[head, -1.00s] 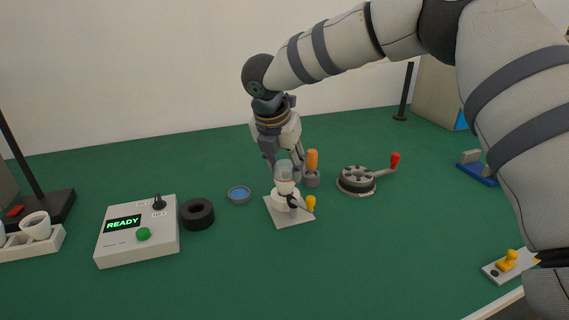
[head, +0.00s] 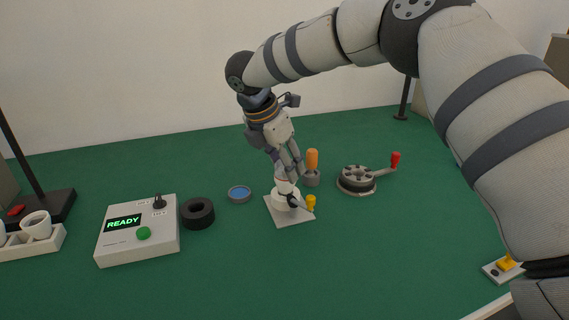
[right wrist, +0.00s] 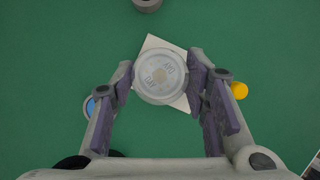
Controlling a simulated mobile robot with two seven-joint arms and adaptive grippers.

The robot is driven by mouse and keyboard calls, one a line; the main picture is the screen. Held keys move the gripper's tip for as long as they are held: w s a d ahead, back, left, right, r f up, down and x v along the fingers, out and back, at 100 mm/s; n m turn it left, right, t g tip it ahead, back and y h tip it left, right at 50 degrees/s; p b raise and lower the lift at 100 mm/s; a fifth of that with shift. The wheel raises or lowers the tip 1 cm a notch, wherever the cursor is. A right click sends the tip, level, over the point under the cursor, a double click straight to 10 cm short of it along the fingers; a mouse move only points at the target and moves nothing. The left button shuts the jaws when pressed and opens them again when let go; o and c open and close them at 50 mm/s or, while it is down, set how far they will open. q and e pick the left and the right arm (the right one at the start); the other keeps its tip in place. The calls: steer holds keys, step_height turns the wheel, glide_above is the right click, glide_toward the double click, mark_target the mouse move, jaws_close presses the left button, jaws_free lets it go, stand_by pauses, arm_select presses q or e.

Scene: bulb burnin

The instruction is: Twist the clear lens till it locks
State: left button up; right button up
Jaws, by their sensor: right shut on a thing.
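The clear lens (right wrist: 160,76) is a round translucent disc with lettering on its face. It sits over the white holder (head: 283,203), which stands on a pale square plate (head: 297,218). A small lever with a yellow knob (head: 311,202) sticks out beside the holder. My left gripper is not in view.
A screwdriver with an orange handle (head: 312,160) stands in a grey holder close behind. A round fixture (head: 357,180) with a red-knobbed crank is to the right. A blue-centred dish (head: 239,194), black ring (head: 197,213) and control box (head: 138,248) reading READY are left. The front table is clear.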

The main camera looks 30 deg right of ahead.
steer(key=o, duration=1.2)
steer(key=shift+f, duration=0.1)
steer(key=v, duration=1.2)
